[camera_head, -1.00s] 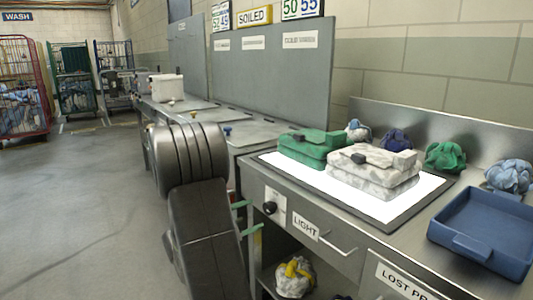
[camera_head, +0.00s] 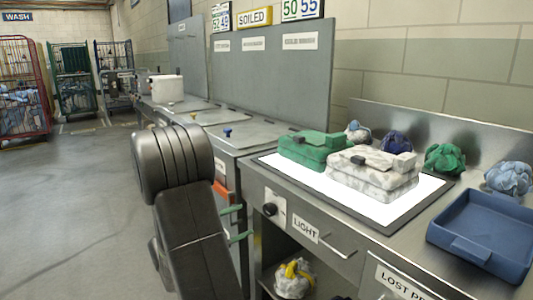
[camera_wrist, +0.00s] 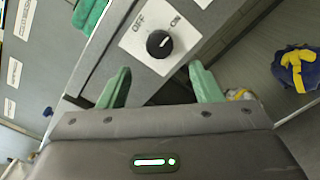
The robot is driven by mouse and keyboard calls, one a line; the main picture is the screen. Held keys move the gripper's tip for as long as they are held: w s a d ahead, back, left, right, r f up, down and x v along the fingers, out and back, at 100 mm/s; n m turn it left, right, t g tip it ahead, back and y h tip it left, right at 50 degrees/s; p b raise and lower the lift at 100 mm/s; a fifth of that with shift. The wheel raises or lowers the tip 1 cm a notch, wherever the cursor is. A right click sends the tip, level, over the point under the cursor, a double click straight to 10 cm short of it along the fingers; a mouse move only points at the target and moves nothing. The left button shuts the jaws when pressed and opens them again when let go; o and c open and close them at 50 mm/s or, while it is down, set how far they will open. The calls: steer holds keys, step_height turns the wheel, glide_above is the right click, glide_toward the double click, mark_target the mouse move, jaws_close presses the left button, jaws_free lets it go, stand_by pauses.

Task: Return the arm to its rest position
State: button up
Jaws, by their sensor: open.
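My arm rises at the front of the head view, left of the counter. My gripper (camera_wrist: 161,88) shows in the wrist view with its two green fingers spread apart and nothing between them. Beyond the fingers is a black rotary knob (camera_wrist: 160,44) on a white OFF/ON plate. The knob also shows on the counter front in the head view (camera_head: 270,209). In the head view, green finger parts show just right of my arm, beside the counter front. The lit white panel (camera_head: 288,174) on the counter bears a folded green bag (camera_head: 310,149) and a white-grey patterned bag (camera_head: 368,170).
A blue tray (camera_head: 484,232) sits at the counter's right end. Several cloth bundles, one of them green (camera_head: 444,158), lie along the back. A yellow-and-white bundle (camera_head: 294,278) is on the shelf below. Open floor (camera_head: 70,220) lies left; wheeled cages (camera_head: 24,85) stand far back.

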mark_target(267, 212)
steer(key=b+x, duration=0.1)
steer(key=x, duration=0.7)
steer(key=shift+w+d, duration=0.1)
steer(key=shift+d, duration=0.1)
steer(key=shift+d+r+p, duration=0.1)
steer(key=shift+r+p, duration=0.2)
steer(key=shift+p, duration=0.15)
steer(key=n+p, duration=0.3)
steer(key=p, duration=0.2)
steer(key=shift+n, duration=0.4)
steer(key=n+p, duration=0.4)
steer(key=p, duration=0.2)
steer(key=n+p, duration=0.6)
steer(key=p, duration=0.2)
steer(key=shift+n, duration=0.3)
steer(key=shift+f+n+p, duration=0.1)
steer(key=shift+n+p, duration=0.7)
steer(key=shift+p, duration=0.25)
steer(key=shift+f+n, duration=0.1)
steer(key=shift+n, duration=0.2)
steer(key=shift+f, duration=0.1)
steer(key=shift+p, duration=0.3)
